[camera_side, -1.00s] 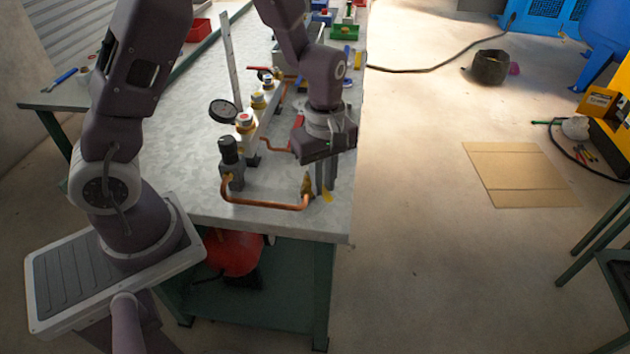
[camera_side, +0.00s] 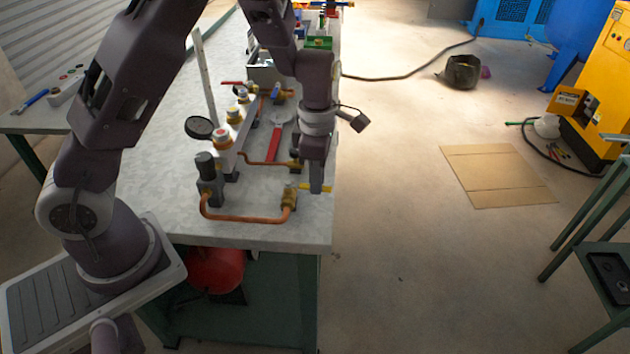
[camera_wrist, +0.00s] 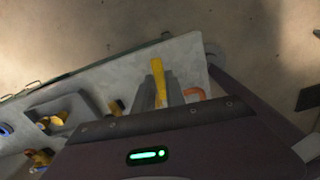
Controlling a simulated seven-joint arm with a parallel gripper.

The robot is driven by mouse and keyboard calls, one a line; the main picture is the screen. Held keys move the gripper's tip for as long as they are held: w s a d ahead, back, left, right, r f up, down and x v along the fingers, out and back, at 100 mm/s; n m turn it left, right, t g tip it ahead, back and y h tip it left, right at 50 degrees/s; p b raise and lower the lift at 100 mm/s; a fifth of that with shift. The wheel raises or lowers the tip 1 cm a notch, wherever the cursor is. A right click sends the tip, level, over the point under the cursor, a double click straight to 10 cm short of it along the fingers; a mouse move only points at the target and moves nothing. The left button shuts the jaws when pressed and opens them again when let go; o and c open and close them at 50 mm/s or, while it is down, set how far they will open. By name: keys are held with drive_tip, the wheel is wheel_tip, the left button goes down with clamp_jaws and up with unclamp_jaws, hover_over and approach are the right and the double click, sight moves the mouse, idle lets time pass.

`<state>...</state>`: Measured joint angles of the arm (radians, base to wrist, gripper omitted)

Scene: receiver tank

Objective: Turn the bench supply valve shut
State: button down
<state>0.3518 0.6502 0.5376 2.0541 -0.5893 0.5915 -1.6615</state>
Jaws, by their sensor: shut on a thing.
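The supply valve is a brass body (camera_side: 289,200) at the end of a copper pipe near the bench's front right corner. Its yellow lever (camera_side: 328,188) points right, out toward the bench's right edge, roughly in line with the pipe's front run. My gripper (camera_side: 316,188) comes down from above and is shut on the lever. The finger hides part of the lever in the side view. In the wrist view the yellow lever (camera_wrist: 157,68) sticks out between the two fingers of my gripper (camera_wrist: 160,92); the brass body is mostly hidden there.
The copper pipe (camera_side: 245,218) runs left to a dark regulator (camera_side: 207,175). A round gauge (camera_side: 199,128), a manifold with several fittings and a red-handled tool (camera_side: 275,143) lie behind. Open floor is to the right, with a cardboard sheet (camera_side: 497,175).

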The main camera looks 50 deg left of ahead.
drive_tip(key=shift+w+a+n, duration=0.15)
drive_tip(key=shift+w+n, duration=0.15)
drive_tip(key=shift+n, duration=0.3)
drive_tip(key=c, duration=1.4)
unclamp_jaws()
drive_tip(key=shift+r, duration=0.1)
wheel_tip(320, 180, up, 7)
drive_tip(key=shift+a, duration=0.1)
